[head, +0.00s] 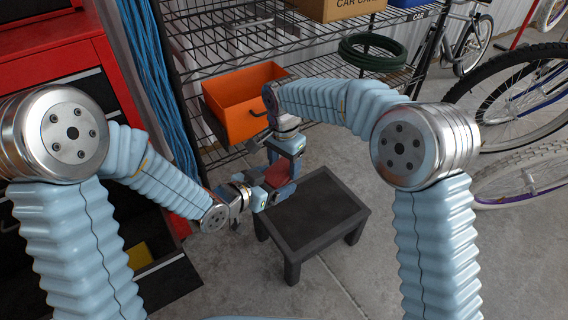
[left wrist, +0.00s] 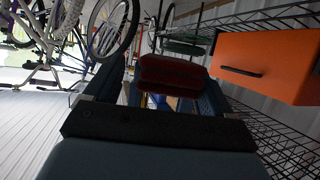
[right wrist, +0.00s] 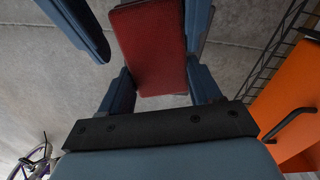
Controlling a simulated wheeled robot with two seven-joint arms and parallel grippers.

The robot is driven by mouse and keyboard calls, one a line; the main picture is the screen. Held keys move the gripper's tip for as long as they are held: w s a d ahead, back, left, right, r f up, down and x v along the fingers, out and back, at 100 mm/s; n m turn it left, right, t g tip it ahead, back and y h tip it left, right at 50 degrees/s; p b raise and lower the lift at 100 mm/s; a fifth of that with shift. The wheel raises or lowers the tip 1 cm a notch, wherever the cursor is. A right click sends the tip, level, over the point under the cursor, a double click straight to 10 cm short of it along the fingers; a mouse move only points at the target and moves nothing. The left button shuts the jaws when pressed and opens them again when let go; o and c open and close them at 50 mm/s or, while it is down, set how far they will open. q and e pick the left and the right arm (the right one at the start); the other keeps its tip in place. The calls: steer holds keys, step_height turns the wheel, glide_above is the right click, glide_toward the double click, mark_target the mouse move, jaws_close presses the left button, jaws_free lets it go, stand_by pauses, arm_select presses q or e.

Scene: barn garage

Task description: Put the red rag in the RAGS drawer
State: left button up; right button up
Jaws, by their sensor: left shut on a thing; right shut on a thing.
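The red rag (head: 279,172) is a folded block held between my two grippers, above a low black stool. My left gripper (head: 268,194) is shut on it from the lower left. My right gripper (head: 284,168) is shut on it from above. The rag fills the space between the fingers in the left wrist view (left wrist: 168,75) and the right wrist view (right wrist: 152,48). An orange open-topped drawer or bin (head: 240,103) sits at the wire rack behind the grippers; its black handle shows in both wrist views. I can read no RAGS label.
The black stool (head: 312,212) stands below the grippers. A red tool cabinet (head: 45,58) is at left, with an open lower drawer (head: 165,280) holding something yellow. A wire rack (head: 225,45) carries a cardboard box (head: 340,8) and a green hose (head: 372,52). Bicycles (head: 520,95) stand right.

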arm_select(q)
steer(key=o, duration=0.4)
steer(key=shift+s+d, duration=0.1)
steer(key=shift+d, duration=0.05)
